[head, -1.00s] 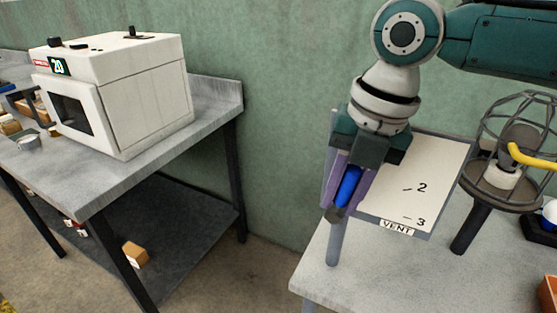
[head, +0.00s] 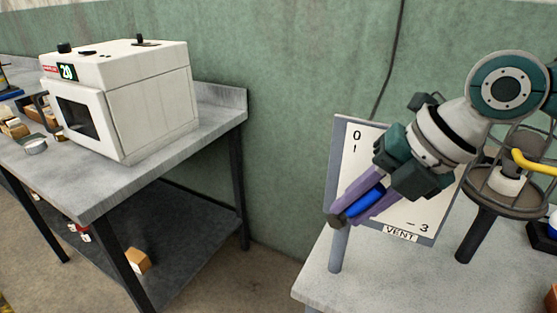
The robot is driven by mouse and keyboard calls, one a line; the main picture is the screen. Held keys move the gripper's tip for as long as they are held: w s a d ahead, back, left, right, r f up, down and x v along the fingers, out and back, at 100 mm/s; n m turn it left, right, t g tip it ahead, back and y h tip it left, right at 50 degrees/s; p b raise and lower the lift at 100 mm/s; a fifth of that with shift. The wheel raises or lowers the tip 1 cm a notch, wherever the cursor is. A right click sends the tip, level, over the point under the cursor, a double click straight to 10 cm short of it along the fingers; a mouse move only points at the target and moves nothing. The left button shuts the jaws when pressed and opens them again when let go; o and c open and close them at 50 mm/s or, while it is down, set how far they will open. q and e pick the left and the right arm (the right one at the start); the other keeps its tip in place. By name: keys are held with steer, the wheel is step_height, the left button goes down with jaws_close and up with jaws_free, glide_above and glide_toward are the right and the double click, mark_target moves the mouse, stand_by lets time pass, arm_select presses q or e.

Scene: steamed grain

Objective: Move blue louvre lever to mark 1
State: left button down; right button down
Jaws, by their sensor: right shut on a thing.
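The vent panel (head: 411,219) is a pale board with a grey frame at the right table's back. The blue lever (head: 367,201) is tilted, rising to the right from a dark pivot (head: 337,220) at the panel's lower left. My right gripper (head: 351,210) is shut on it, with purple fingers along both sides. The lever points between 0 and 3; its exact mark cannot be read. My left gripper is not in view.
A caged lamp (head: 508,204) on a dark post stands right of the panel, close to my right arm. A white oven (head: 152,105) showing 20 stands on the left table (head: 190,142).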

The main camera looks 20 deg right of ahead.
steer(key=c, duration=0.7)
jaws_free()
steer(key=v, duration=1)
steer(key=shift+a, duration=0.1)
